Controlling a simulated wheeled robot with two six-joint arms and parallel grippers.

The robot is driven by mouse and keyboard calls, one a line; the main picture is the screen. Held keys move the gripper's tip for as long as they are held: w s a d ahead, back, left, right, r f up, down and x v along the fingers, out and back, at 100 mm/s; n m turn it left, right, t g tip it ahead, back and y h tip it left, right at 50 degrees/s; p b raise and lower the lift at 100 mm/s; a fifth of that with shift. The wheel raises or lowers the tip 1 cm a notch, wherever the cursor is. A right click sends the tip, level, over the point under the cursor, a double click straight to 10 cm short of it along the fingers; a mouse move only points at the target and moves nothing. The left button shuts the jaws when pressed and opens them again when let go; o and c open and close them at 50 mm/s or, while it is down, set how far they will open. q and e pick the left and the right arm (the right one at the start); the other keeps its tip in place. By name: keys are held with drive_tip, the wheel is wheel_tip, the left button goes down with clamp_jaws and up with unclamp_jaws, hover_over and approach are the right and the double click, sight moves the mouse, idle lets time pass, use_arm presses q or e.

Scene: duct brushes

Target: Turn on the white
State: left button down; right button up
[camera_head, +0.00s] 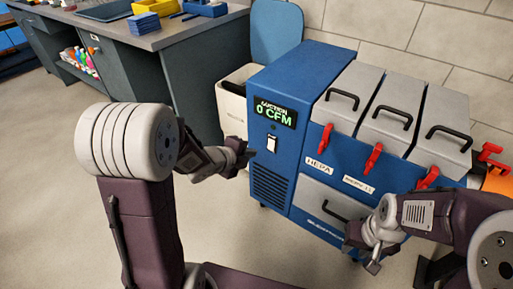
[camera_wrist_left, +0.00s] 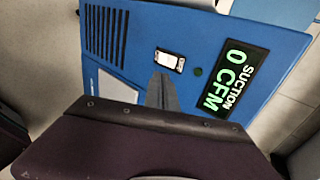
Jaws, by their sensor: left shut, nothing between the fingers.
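The white rocker switch (camera_head: 272,144) is on the front of the blue suction machine (camera_head: 300,85), below a display (camera_head: 275,113) reading "SUCTION 0 CFM". In the left wrist view the switch (camera_wrist_left: 168,61) is just beyond the fingertips of my left gripper (camera_wrist_left: 162,80), which looks apart from it. In the head view my left gripper (camera_head: 248,153) is shut and empty, a little left of the switch. My right gripper (camera_head: 362,262) is low in front of the machine's grey drawer; its finger opening is unclear.
The machine has grey lids (camera_head: 385,108) with black handles and several red latches (camera_head: 374,158). A workbench (camera_head: 150,40) with trays is at the upper left. The floor (camera_head: 40,190) at left is clear.

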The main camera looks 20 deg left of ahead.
use_arm(q)
drive_tip(key=shift+p+v, duration=0.3)
drive_tip(key=shift+v, duration=0.95)
use_arm(e)
drive_tip(key=shift+r, duration=0.6)
use_arm(q)
drive_tip(key=f+p, duration=0.1)
drive_tip(key=p, duration=0.1)
drive_tip(key=shift+s+f+p, duration=0.2)
drive_tip(key=shift+p, duration=0.15)
use_arm(e)
wheel_tip(320, 180, up, 3)
drive_tip(key=shift+f, duration=0.2)
